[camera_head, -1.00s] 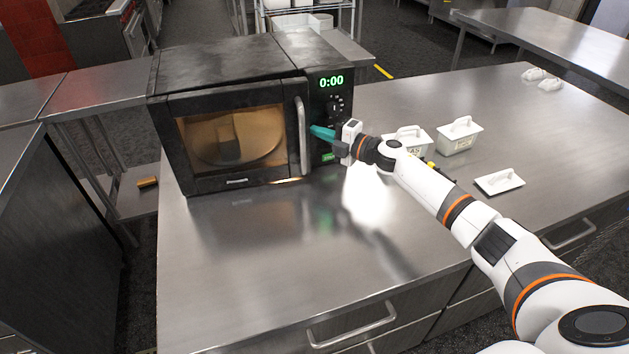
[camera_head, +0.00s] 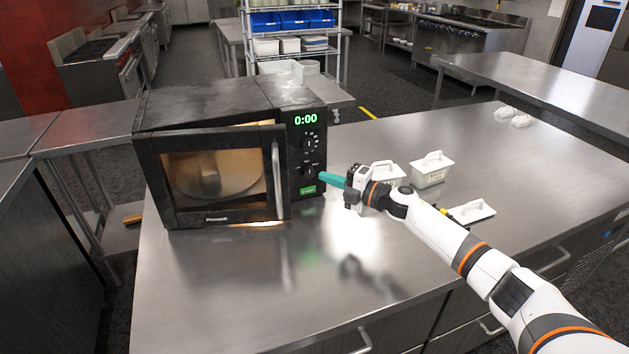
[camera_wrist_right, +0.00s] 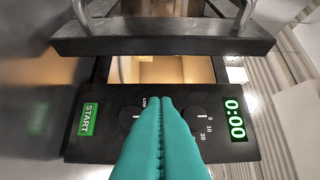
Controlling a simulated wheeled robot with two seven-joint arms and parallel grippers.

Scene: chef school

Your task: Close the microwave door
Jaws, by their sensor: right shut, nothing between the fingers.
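The black microwave (camera_head: 215,100) stands on the steel counter with its display at 0:00. Its door (camera_head: 222,214), with a window and a vertical metal handle (camera_head: 277,185), is ajar. In the right wrist view the door edge (camera_wrist_right: 165,40) stands apart from the control panel (camera_wrist_right: 85,150), and the lit interior shows through the gap. My right gripper (camera_head: 324,179) is shut and empty, its teal fingers pointing at the panel's lower part, right of the handle. The fingertips also show in the right wrist view (camera_wrist_right: 160,101), over the panel; contact cannot be told. My left gripper is out of view.
The counter (camera_head: 230,290) is clear in front of the microwave. A wire shelf (camera_head: 292,45) with blue bins stands behind.

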